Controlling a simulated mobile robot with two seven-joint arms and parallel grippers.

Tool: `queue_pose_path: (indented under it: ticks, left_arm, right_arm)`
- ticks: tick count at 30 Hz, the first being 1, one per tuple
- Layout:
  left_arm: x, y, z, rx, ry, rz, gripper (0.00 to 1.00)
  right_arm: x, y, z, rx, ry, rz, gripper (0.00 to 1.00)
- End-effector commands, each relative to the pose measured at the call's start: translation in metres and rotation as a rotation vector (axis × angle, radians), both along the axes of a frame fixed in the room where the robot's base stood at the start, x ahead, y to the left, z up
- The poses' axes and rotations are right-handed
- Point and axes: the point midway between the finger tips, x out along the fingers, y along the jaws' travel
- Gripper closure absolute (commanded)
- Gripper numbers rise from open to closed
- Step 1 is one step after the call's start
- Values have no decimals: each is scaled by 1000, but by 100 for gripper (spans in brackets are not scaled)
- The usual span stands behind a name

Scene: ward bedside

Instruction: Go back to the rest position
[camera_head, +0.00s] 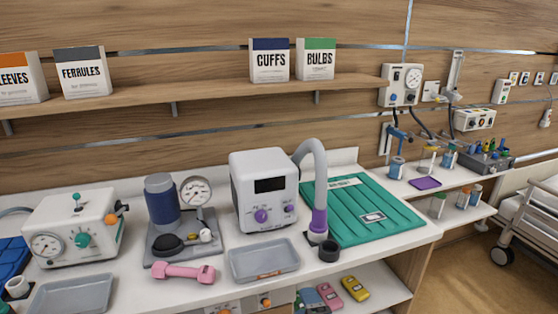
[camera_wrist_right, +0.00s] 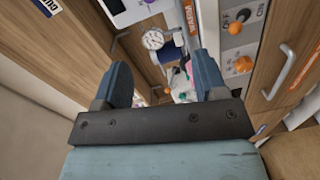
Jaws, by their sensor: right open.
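My right gripper (camera_wrist_right: 162,66) shows in the right wrist view, with its two blue-grey fingers spread wide apart. I see nothing held between them; a dial gauge (camera_wrist_right: 153,40) and blurred small items show in the gap, beyond the fingers. In the head view neither gripper shows, and no arm reaches over the counter. My left gripper is in no view.
The white counter (camera_head: 215,288) carries a dial box (camera_head: 72,230), a gauge stand (camera_head: 180,220), a pink dumbbell (camera_head: 183,273), a grey tray (camera_head: 264,261), a white device (camera_head: 264,190) and a green mat (camera_head: 345,200). A wooden shelf (camera_head: 210,90) holds boxes above. A bed (camera_head: 535,210) stands right.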

Motion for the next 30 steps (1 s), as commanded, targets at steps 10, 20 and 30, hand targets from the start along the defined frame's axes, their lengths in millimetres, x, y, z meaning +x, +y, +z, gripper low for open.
queue_pose_path:
  ticks: [10, 20, 30]
  left_arm:
    - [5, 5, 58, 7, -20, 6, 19]
    - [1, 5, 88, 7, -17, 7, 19]
    - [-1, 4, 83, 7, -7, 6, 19]
  right_arm:
    - [-107, -73, -55, 604, 459, -178, 35]
    - [-218, -132, -82, 1140, 777, -442, 35]
    - [-226, -136, -85, 1186, 797, -466, 35]
